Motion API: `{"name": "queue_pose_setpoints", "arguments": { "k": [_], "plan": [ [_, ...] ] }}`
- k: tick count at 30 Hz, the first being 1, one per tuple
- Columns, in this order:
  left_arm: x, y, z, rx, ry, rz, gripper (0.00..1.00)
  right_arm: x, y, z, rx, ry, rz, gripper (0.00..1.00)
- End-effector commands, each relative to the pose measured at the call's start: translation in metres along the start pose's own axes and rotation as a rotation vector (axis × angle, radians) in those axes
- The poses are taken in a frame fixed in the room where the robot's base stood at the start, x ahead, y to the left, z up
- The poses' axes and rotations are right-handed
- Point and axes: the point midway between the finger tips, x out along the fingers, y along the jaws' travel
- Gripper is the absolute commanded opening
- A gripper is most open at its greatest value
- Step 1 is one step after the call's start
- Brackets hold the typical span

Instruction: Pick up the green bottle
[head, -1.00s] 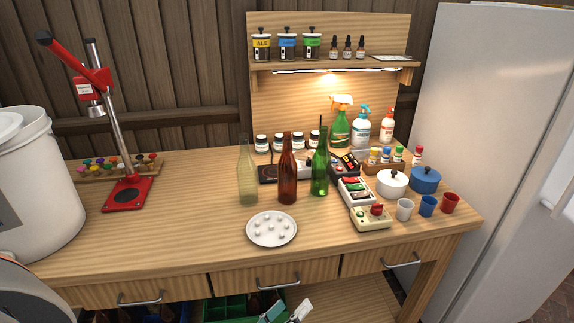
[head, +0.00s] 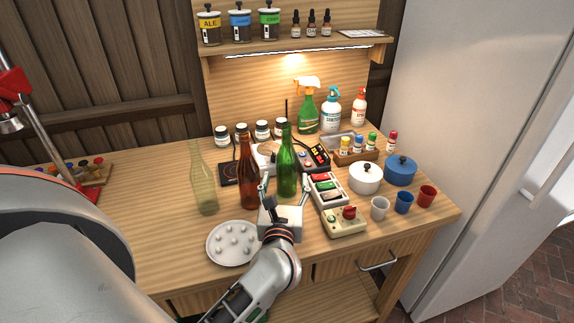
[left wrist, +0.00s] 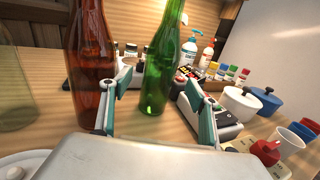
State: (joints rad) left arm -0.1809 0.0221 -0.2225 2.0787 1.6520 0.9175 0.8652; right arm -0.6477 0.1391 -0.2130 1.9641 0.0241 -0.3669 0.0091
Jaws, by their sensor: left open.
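The green bottle (head: 287,168) stands upright on the wooden bench, at the right end of a row of three bottles. In the left wrist view the green bottle (left wrist: 160,72) shows between the two fingers, a little beyond their tips; no contact shows. My left gripper (head: 286,186) is open and empty, in front of the bottle, with its fingers pointing at it. It also shows in the left wrist view (left wrist: 160,92). My right gripper is not in view.
A brown bottle (head: 248,176) stands close to the left finger, with a clear bottle (head: 203,178) farther left. A white plate (head: 233,243) lies in front. Control boxes (head: 326,189) sit just right of the gripper. A spray bottle (head: 307,110) stands behind.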

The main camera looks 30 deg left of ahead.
Motion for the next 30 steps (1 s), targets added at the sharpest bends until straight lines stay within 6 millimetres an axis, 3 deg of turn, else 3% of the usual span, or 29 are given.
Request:
{"name": "queue_pose_setpoints", "arguments": {
  "k": [15, 23, 24, 29, 30],
  "plan": [
    [0.061, 0.000, 0.002, 0.003, -0.003, 0.000, 0.60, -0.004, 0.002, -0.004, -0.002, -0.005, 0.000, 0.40],
    [0.064, 0.000, 0.001, 0.004, -0.001, -0.001, 0.60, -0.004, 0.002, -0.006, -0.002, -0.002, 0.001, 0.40],
    [0.064, 0.000, 0.001, 0.004, -0.001, -0.001, 0.58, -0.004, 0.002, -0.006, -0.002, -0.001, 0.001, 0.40],
    [0.064, 0.000, 0.001, 0.004, -0.001, -0.001, 0.16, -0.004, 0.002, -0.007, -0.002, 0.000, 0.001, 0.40],
    [0.064, 0.000, 0.001, 0.004, -0.001, -0.001, 0.12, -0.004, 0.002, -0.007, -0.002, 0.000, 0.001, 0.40]
  ]
}}
